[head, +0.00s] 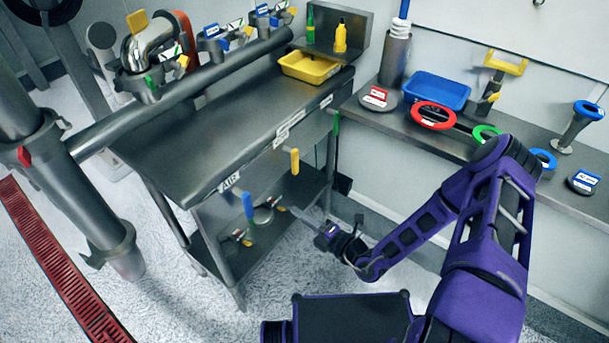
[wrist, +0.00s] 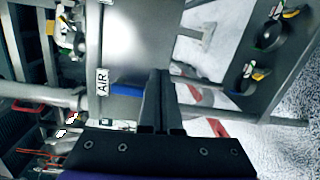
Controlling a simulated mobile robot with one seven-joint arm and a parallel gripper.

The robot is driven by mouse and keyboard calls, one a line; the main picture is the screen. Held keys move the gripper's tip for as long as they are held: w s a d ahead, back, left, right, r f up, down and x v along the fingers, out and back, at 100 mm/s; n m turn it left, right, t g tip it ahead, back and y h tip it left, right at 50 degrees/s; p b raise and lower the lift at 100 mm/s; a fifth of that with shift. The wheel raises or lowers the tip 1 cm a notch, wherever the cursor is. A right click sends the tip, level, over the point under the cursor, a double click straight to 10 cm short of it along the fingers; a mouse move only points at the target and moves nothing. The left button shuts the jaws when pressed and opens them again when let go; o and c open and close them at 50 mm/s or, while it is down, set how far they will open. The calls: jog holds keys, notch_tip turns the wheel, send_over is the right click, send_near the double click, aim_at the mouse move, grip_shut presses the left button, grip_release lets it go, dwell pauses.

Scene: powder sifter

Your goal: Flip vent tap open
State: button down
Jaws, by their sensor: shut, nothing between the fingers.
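Lever handles hang below the front edge of the steel bench: a blue handle (head: 248,206) under the AIR label (head: 230,180), a yellow handle (head: 295,160) to its right and a green handle (head: 336,122) further right. The other edge labels are too small to read, so I cannot tell which is the vent tap. My gripper (head: 298,213) is low in front of the bench, right of the blue handle. In the wrist view my gripper (wrist: 160,78) is shut and empty. The blue handle (wrist: 124,97) shows just left of the fingers, near the AIR label (wrist: 102,82); contact is unclear.
The lower shelf (head: 230,262) carries small valve fittings. A yellow tray (head: 309,68) stands on the bench. The wall counter at right holds a blue tray (head: 437,91) and a red ring (head: 433,115). A red floor grate (head: 60,265) lies at left. The floor before the bench is clear.

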jog(key=w+d+m+t, duration=0.1)
jog(key=d+r+m+t+h, duration=0.1)
jog(key=m, duration=0.1)
jog(key=shift+w+d+h, duration=0.2)
jog(key=shift+w+h, duration=0.1)
jog(key=shift+w, duration=0.1)
jog(key=w+a+b, duration=0.1)
jog(key=w+a, duration=0.2)
jog(key=w, duration=0.8)
jog(key=shift+a, duration=0.35)
